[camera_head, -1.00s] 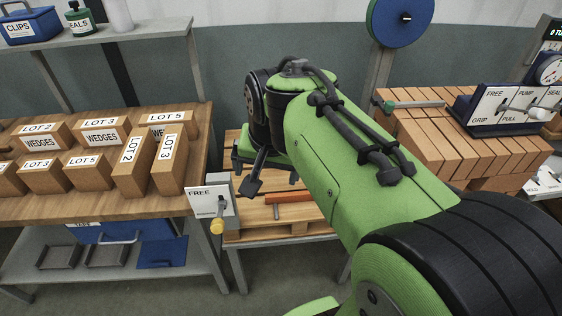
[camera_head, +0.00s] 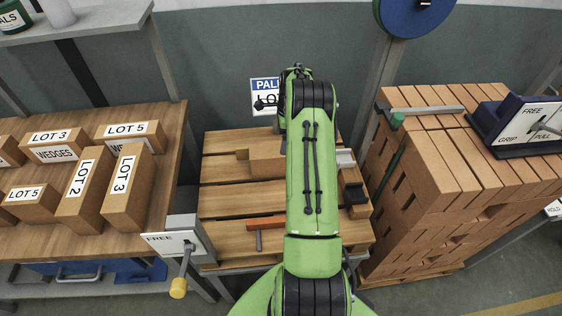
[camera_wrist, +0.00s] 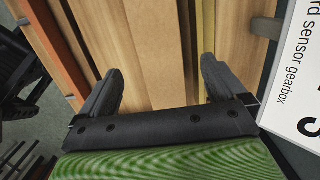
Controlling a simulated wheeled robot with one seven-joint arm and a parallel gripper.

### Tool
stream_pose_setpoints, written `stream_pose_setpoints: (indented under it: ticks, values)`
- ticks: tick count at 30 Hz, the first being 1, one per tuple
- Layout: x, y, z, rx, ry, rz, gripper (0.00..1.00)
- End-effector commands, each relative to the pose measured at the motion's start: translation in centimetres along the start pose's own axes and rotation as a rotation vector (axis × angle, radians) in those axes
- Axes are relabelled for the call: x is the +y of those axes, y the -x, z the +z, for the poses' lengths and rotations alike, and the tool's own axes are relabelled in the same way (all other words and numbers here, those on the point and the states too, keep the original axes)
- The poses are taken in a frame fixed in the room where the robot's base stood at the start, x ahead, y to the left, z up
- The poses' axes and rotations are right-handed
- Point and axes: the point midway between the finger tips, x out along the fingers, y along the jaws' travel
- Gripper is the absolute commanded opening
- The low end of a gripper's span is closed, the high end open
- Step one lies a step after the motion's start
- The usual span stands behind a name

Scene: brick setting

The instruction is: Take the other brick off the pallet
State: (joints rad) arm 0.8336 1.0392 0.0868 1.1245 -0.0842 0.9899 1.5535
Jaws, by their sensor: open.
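The pallet (camera_head: 235,200) stands in the middle of the head view, with wooden slats. A plain brown brick (camera_head: 266,159) lies on its far part, its right end hidden behind my arm. In the wrist view a brown block, apparently this brick (camera_wrist: 158,45), runs up the picture between my fingers. My gripper (camera_wrist: 161,84) is open, with one black finger on each side of that block. I cannot tell whether the fingers touch it or how high they are above it. My arm hides the fingers in the head view.
An orange-red bar (camera_head: 265,223) lies on the pallet's near part. A bench with labelled lot boxes (camera_head: 127,185) is on the left, and a FREE lever box (camera_head: 187,240) at the pallet's near left. A brick stack (camera_head: 430,190) stands close on the right. A sign (camera_head: 265,90) is behind.

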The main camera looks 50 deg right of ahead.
Motion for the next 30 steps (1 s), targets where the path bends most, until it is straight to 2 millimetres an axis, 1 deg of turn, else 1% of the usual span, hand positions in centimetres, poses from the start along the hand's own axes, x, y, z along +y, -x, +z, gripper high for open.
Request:
stream_pose_setpoints:
  ticks: [1, 8, 12, 15, 20, 21, 26, 30]
  values:
    - [0.0, -1.1, 0.0, 0.0, 0.001, 0.002, 0.98]
    - [0.0, -3.3, -0.2, 0.001, 0.0, 0.0, 0.98]
    - [0.1, -6.1, -0.5, 0.001, 0.001, 0.003, 0.98]
    - [0.1, -7.4, -0.4, 0.0, 0.003, 0.001, 0.98]
    - [0.0, -7.4, -0.4, 0.001, 0.002, -0.001, 0.98]
    - [0.0, -7.4, -0.4, 0.001, 0.002, -0.001, 0.96]
    - [0.0, -7.4, -0.4, 0.001, 0.002, -0.001, 0.72]
    - [0.0, -7.4, -0.4, 0.001, 0.002, -0.001, 0.5]
